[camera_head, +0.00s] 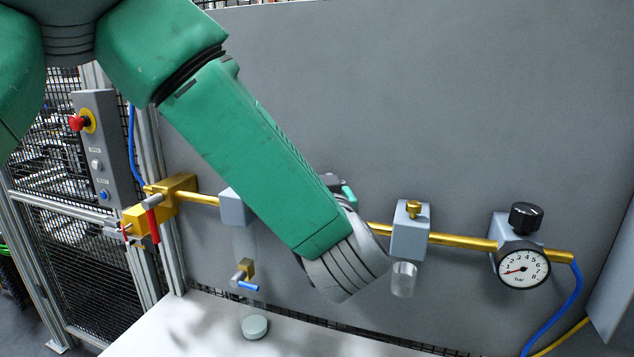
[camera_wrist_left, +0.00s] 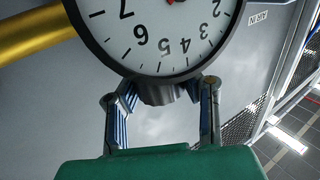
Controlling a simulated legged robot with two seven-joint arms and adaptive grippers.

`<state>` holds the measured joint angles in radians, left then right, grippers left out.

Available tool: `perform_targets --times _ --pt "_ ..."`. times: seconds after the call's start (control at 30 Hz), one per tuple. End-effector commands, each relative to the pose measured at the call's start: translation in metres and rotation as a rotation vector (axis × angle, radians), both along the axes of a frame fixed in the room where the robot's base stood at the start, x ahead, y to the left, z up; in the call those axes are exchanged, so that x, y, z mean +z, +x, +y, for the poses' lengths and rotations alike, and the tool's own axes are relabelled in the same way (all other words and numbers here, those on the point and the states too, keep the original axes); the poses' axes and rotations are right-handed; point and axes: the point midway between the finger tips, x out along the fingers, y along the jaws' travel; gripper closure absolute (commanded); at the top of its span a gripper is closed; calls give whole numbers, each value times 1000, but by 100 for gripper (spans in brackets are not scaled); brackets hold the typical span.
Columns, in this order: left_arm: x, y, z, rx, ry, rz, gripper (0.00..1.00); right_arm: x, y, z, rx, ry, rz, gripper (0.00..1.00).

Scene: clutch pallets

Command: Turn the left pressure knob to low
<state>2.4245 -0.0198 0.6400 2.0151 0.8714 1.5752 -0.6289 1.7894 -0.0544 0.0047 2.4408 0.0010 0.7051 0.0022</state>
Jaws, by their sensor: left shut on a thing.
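The left pressure knob (camera_wrist_left: 162,94) is a dark, ridged piece beside the rim of a round gauge (camera_wrist_left: 165,50) in the left wrist view. The gauge shows upside down, with its top part cut off; only a bit of its red needle shows, so its reading cannot be told. My left gripper (camera_wrist_left: 163,88) has its fingers on both sides of the knob and is shut on it. In the head view my green left arm covers this knob and gauge. My right gripper is not in view.
A second gauge (camera_head: 523,269) with a black knob (camera_head: 526,217) sits at the right end of the brass pipe (camera_head: 470,242). Its needle points low. A grey valve block (camera_head: 410,232) stands between. A yellow valve block (camera_head: 172,192) and red emergency button (camera_head: 77,123) are left.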

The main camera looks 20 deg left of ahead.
Motion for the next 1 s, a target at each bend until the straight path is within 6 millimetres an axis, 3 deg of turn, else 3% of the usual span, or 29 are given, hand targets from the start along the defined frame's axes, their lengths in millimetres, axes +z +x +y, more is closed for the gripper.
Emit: perform_targets --times 0.2,0.23,0.27,0.3,0.67,0.77,1.0 --pt "1 0 0 -2 0 -2 98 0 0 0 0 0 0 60" --pt "1 0 0 -2 0 -2 58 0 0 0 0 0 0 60" --pt "1 0 0 -2 0 -2 48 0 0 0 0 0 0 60" --pt "1 0 0 -2 0 -2 44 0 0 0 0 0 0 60" --pt "0 -4 -2 -4 0 -1 44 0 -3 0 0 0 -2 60" --pt "0 -14 -8 -6 0 0 44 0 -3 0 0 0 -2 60" --pt "0 -60 -31 -7 4 0 44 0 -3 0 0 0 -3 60"
